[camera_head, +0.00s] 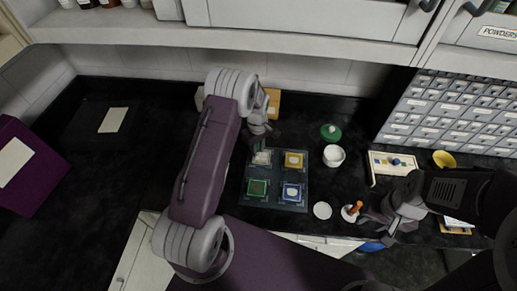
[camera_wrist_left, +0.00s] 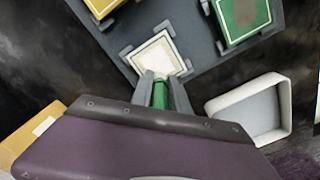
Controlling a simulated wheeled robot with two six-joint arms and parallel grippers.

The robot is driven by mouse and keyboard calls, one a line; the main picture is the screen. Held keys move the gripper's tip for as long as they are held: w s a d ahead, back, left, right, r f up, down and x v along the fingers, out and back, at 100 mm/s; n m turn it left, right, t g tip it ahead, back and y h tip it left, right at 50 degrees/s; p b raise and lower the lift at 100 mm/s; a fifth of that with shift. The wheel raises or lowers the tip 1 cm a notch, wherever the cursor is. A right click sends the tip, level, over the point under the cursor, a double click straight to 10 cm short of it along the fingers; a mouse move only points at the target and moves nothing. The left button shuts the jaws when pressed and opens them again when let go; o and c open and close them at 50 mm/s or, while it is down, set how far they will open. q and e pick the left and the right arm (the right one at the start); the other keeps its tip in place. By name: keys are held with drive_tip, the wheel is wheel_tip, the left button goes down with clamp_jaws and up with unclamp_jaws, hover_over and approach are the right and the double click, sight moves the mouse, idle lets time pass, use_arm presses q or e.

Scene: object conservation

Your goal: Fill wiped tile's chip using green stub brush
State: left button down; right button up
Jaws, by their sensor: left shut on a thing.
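A dark tray (camera_head: 275,176) holds a cream tile (camera_head: 261,157), a yellow tile (camera_head: 294,160), a green tile (camera_head: 257,188) and a blue tile (camera_head: 291,192). My left gripper (camera_head: 259,142) is above the back edge of the cream tile, shut on the green stub brush (camera_wrist_left: 160,94). In the left wrist view the brush points at the cream tile (camera_wrist_left: 157,54); contact cannot be told. The green tile (camera_wrist_left: 243,14) has a greyish blotch. My right gripper (camera_head: 364,214) is beside an orange-handled tool (camera_head: 355,207) in a small white pot; its grip is unclear.
A white bowl (camera_head: 333,156) and a green round thing (camera_head: 331,132) stand right of the tray. A white disc (camera_head: 322,211) lies in front. A white rack (camera_head: 378,166) and yellow bowl (camera_head: 443,159) are farther right. A white open container (camera_wrist_left: 252,108) is near the left gripper.

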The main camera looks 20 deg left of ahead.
use_arm(q)
wheel_tip(320, 180, up, 8)
drive_tip(key=p, duration=0.6)
drive_tip(key=shift+r, duration=0.1)
